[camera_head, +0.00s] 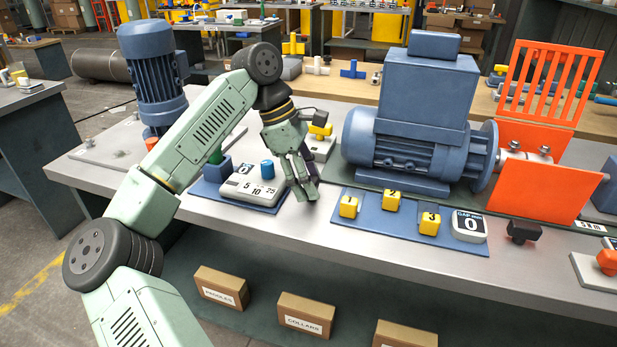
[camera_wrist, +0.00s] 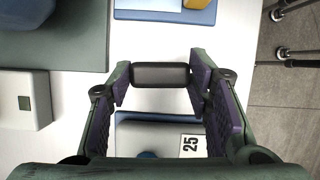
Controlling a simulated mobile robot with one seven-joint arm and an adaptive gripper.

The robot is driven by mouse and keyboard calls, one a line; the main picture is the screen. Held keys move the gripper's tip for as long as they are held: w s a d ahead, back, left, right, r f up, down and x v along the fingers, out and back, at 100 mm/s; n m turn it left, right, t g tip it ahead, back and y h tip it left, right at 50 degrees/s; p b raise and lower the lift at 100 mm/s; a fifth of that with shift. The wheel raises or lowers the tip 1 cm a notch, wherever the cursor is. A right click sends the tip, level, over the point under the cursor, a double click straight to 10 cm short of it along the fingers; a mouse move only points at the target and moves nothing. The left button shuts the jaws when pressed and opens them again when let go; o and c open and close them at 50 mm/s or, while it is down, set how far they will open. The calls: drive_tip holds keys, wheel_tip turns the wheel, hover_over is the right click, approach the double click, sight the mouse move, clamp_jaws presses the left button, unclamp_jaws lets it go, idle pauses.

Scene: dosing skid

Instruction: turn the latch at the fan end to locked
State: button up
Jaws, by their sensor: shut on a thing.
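My gripper (camera_head: 303,192) is at the front of the bench, below the left end of the blue motor (camera_head: 405,155). In the wrist view my gripper (camera_wrist: 158,85) has its purple pads at the two ends of a dark, rounded bar (camera_wrist: 160,75), apparently the latch handle at the fan end. The bar lies crosswise between the fingers. In the head view my fingers hide it, and I see no lock marking. A similar black handle (camera_head: 522,231) stands at the right end of the motor.
A white dosing panel (camera_head: 250,190) marked 5, 10, 25 lies just left of my gripper. A blue mat (camera_head: 375,226) with yellow numbered blocks lies to the right. A light box with a yellow knob (camera_head: 320,131) stands close behind. The bench's front edge is near.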

drive_tip(key=shift+m, duration=0.5)
drive_tip(key=o, duration=1.1)
drive_tip(key=shift+o, duration=0.2)
drive_tip(key=v, duration=1.2)
drive_tip(key=shift+w, duration=0.15)
